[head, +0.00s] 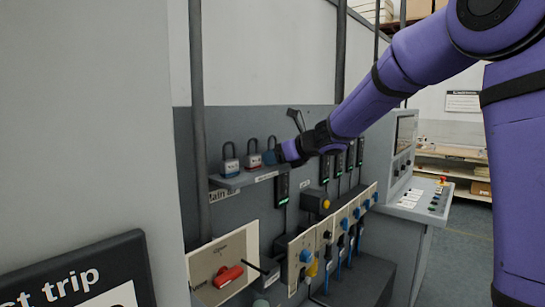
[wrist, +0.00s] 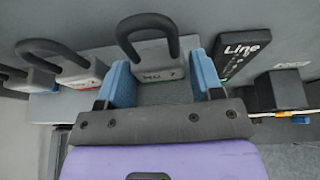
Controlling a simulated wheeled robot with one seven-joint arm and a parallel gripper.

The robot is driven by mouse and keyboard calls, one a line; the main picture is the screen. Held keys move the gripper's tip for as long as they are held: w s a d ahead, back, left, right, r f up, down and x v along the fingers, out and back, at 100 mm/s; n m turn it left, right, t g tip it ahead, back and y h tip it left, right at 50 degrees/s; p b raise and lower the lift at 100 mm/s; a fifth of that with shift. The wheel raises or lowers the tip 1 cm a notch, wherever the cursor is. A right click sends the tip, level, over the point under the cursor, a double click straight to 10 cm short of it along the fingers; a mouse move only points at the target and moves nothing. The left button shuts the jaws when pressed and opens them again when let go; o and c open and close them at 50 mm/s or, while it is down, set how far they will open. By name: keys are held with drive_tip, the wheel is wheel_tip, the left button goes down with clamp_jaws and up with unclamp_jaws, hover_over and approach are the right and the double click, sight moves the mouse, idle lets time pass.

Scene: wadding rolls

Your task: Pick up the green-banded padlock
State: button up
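A padlock (wrist: 160,62) with a pale body and a dark shackle stands between my gripper's two blue fingers in the wrist view. A small green mark shows on its face; a full band is not clear. In the head view my gripper (head: 274,156) is at the right end of the padlock row and largely hides this padlock. My gripper (wrist: 162,84) is open, one finger on each side of the body, with narrow gaps visible. Whether a fingertip touches it I cannot tell.
Two similar padlocks, a middle one (head: 253,160) and a left one (head: 231,166), stand on the same narrow shelf (head: 245,180). In the wrist view a dark "Line" label block (wrist: 240,55) is close to the right finger. Switch panels (head: 222,268) are below.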

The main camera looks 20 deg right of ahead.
drive_tip(key=c, duration=0.7)
drive_tip(key=shift+o, duration=0.2)
drive_tip(key=shift+r, duration=0.15)
drive_tip(key=shift+r, duration=1.55)
drive_tip(key=shift+s+d+r, duration=0.1)
drive_tip(key=shift+s+r, duration=0.05)
drive_tip(key=shift+s, duration=0.2)
drive_tip(key=s+d+r, duration=0.1)
drive_tip(key=s+d, duration=0.1)
drive_tip(key=s, duration=1.3)
drive_tip(key=shift+d+r, duration=0.2)
drive_tip(key=shift+d, duration=0.05)
